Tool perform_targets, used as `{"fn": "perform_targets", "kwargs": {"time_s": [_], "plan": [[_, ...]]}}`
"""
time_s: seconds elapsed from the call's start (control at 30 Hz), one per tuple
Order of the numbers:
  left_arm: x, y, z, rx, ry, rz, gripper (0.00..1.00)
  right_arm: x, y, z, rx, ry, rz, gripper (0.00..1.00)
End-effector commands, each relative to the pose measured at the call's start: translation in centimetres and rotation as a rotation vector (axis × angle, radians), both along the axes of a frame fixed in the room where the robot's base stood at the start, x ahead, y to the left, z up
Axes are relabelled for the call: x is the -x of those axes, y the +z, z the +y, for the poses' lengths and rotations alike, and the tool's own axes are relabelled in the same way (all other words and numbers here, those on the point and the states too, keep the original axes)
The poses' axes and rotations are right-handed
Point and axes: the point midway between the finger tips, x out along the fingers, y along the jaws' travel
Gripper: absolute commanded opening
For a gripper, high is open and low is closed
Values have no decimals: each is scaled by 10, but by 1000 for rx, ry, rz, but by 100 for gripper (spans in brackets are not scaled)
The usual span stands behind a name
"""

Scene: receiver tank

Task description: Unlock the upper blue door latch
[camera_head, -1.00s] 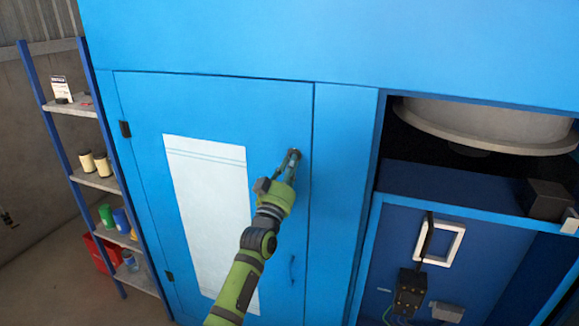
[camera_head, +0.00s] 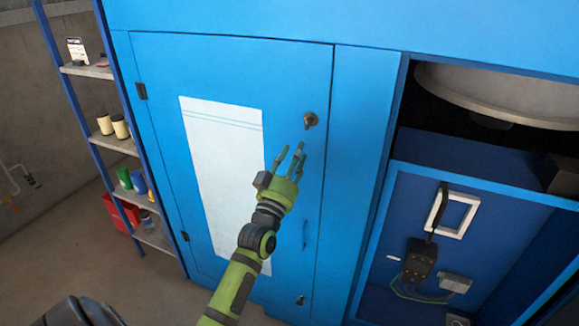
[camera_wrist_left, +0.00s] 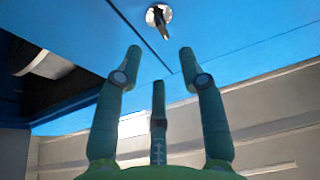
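The upper latch (camera_head: 310,120) is a small dark fitting near the top right of the blue door (camera_head: 290,75). In the left wrist view the latch (camera_wrist_left: 160,17) is a round silver plate with a dark tab, beyond the fingertips. My left gripper (camera_head: 290,156) is just below the latch, apart from it, fingers spread and empty. In the left wrist view the fingers of the left gripper (camera_wrist_left: 162,62) are open with nothing between them. A lower latch (camera_head: 300,299) sits near the door's bottom right. The door looks closed. My right gripper is not in view.
A white sheet (camera_head: 222,170) is on the door. A dark handle (camera_head: 304,235) is on its lower right. A shelf rack (camera_head: 122,144) with cans stands to the left. An open bay (camera_head: 480,215) with a control box (camera_head: 418,260) lies to the right.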

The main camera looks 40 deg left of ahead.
Motion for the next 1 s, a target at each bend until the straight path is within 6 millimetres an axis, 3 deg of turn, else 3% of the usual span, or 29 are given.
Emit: {"fn": "perform_targets", "kwargs": {"time_s": [0.1,0.3,0.87,0.97,1.0], "plan": [[18,-8,-4,0,0,2,40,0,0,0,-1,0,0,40],[32,-13,-7,1,1,-1,40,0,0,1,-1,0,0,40],[32,-14,-8,1,0,1,40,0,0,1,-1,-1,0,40],[29,-28,-10,6,-5,32,40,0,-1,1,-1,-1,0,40],[26,-42,-12,11,-10,62,40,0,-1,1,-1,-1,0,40]]}}
